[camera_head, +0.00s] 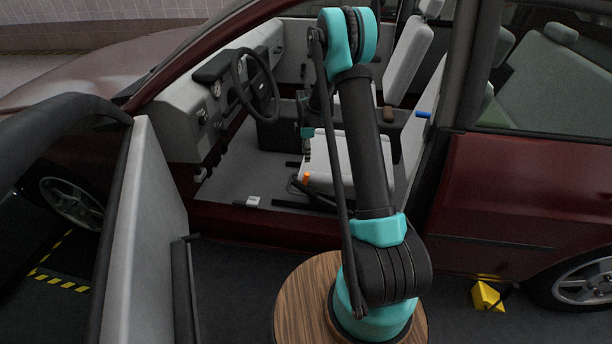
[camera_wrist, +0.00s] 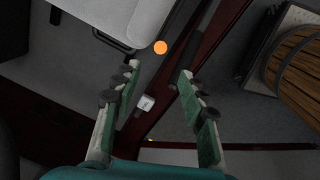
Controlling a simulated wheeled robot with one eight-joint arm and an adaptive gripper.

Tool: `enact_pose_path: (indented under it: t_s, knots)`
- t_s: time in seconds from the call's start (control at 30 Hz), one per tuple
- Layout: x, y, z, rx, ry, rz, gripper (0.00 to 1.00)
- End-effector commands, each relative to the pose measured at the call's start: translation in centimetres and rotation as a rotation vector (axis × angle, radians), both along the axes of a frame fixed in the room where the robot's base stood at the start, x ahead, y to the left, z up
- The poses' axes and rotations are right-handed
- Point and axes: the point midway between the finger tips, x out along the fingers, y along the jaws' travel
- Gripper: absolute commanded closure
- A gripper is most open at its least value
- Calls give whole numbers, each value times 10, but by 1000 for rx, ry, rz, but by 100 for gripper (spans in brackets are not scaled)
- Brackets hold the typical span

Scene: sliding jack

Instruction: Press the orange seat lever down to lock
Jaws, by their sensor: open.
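The orange seat lever (camera_head: 305,178) shows at the near lower edge of the light grey front seat cushion (camera_head: 340,172). In the wrist view its round orange end (camera_wrist: 161,47) lies just beyond the fingertips, roughly centred between them, beside the seat cushion (camera_wrist: 110,15). My gripper (camera_wrist: 159,72) is open and empty, with its two green-padded fingers spread apart. In the head view my arm reaches into the car and partly covers the seat, and my gripper is small and partly hidden by the arm. The gap between the fingertips and the lever cannot be measured.
The open car door (camera_head: 150,220) stands at the left. The steering wheel (camera_head: 255,82) and dashboard are ahead of the seat. The dark red door sill (camera_head: 265,222) runs below the arm. A small white box (camera_wrist: 146,103) sits near the sill. A yellow block (camera_head: 486,296) lies outside.

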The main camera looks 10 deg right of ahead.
Motion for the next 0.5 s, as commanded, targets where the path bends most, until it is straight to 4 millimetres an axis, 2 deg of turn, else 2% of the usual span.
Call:
enact_pose_path:
  t_s: [0.1,0.5]
  knots:
    - [2,0,-25,0,0,0,58]
    - [7,0,-102,0,0,0,58]
